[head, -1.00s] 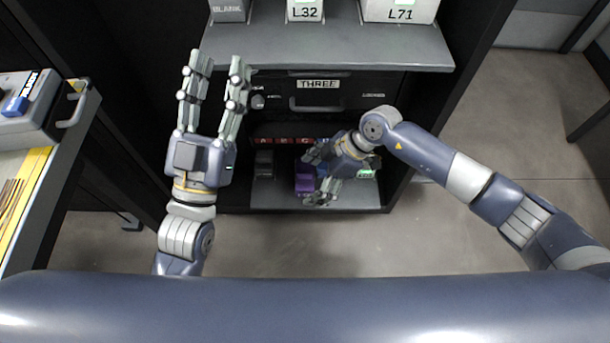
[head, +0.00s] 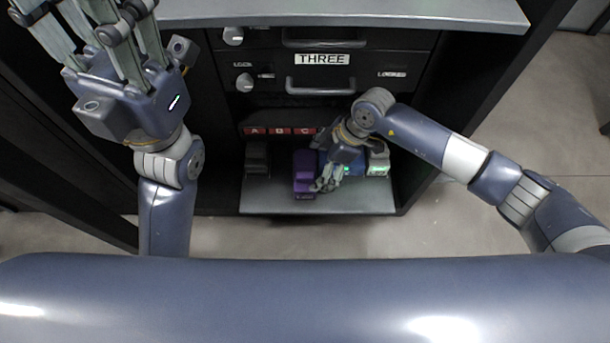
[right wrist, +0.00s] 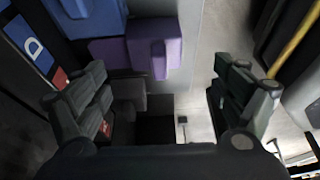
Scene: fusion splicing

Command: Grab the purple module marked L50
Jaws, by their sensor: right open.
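The purple module (head: 304,173) stands on the low shelf of the cabinet; I cannot read its marking. My right gripper (head: 328,181) is just right of it in the head view and partly covers what lies behind. In the right wrist view the purple module (right wrist: 154,42) shows at the top, beyond the gap between the spread fingers of the right gripper (right wrist: 162,98). Nothing is held between them. My left gripper (head: 85,25) is raised at the upper left, its fingers spread and empty, with the tips cut off by the frame.
A dark module (head: 257,158) stands left of the purple one. A blue module (right wrist: 88,14) and a green-lit module (head: 378,160) are on its other side. Red letter labels (head: 279,131) run along the back. Drawers marked THREE (head: 322,59) and a grey ledge (head: 350,12) are above.

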